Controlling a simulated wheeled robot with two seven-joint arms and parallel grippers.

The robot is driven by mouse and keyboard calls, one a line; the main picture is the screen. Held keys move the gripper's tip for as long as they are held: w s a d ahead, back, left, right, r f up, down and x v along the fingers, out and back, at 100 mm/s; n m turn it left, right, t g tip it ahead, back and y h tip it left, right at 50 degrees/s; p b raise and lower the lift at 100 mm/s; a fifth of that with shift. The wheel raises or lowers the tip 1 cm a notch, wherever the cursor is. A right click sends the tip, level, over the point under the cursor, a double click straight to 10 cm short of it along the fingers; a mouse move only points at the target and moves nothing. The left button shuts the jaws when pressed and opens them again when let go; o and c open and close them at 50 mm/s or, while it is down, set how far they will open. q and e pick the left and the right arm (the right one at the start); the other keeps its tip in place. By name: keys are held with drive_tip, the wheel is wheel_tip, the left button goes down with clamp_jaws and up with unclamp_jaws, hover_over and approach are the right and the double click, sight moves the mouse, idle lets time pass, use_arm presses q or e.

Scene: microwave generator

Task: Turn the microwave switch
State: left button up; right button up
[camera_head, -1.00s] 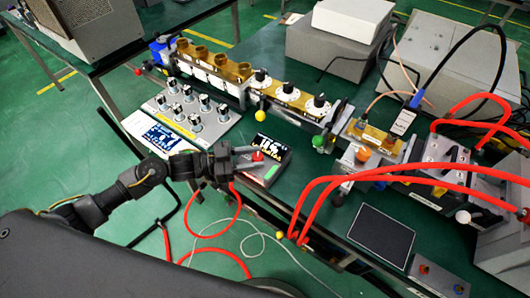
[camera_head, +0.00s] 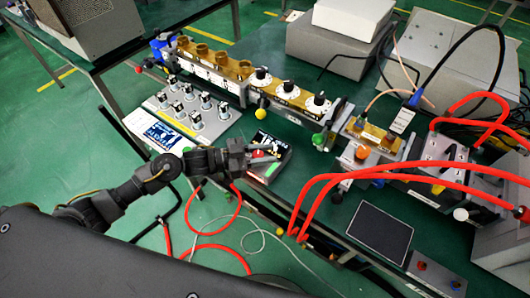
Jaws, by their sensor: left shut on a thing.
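A small dark box (camera_head: 284,151) with a lit display and a green patch sits at the front edge of the green bench. Its red knob is now mostly hidden by my gripper. My left gripper (camera_head: 266,153) reaches in from the left and is shut on this knob, with its fingers lying across the front of the box. The knob's turned position cannot be read. My right gripper is not in view.
A panel with several knobs and a screen (camera_head: 165,134) stands left of the box. A brass waveguide line (camera_head: 290,95) runs behind it. Red cables (camera_head: 330,180) loop to the right. A dark flat pad (camera_head: 380,234) lies at the front right.

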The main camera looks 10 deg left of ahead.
use_arm(q)
drive_tip(key=shift+r+n+t+y+p, duration=0.2)
drive_tip(key=shift+n+t+y+p, duration=0.4)
drive_tip(key=shift+t+p, duration=0.4)
drive_tip(key=shift+w+n+t+y+p, duration=0.1)
drive_tip(key=shift+n+t+y+p, duration=0.5)
drive_tip(key=shift+n+t+p, duration=0.4)
drive_tip(key=n+t+y, duration=0.1)
drive_tip(key=t+y+p, duration=0.1)
drive_tip(key=n+t+y+p, duration=0.1)
drive_tip(key=shift+w+a+n, duration=0.2)
drive_tip(key=shift+a+n, duration=0.05)
drive_tip(key=shift+n, duration=0.05)
drive_tip(key=n+y, duration=0.1)
drive_tip(key=n+t+y+p, duration=0.1)
drive_tip(key=y, duration=0.1)
drive_tip(key=n+t+y, duration=0.1)
drive_tip(key=shift+w+a+f+y, duration=0.15)
drive_tip(key=shift+a+y, duration=0.1)
drive_tip(key=shift+y, duration=0.05)
drive_tip(key=shift+w+a+n+t+y+p, duration=0.15)
drive_tip(key=shift+n+t+y+p, duration=0.15)
drive_tip(key=shift+n+y, duration=0.6)
drive_tip(key=shift+s+a+n+t+y+p, duration=0.15)
drive_tip(key=shift+n+t+y, duration=0.35)
drive_tip(key=shift+y, duration=0.7)
drive_tip(key=shift+w, duration=0.1)
drive_tip(key=o, duration=0.7)
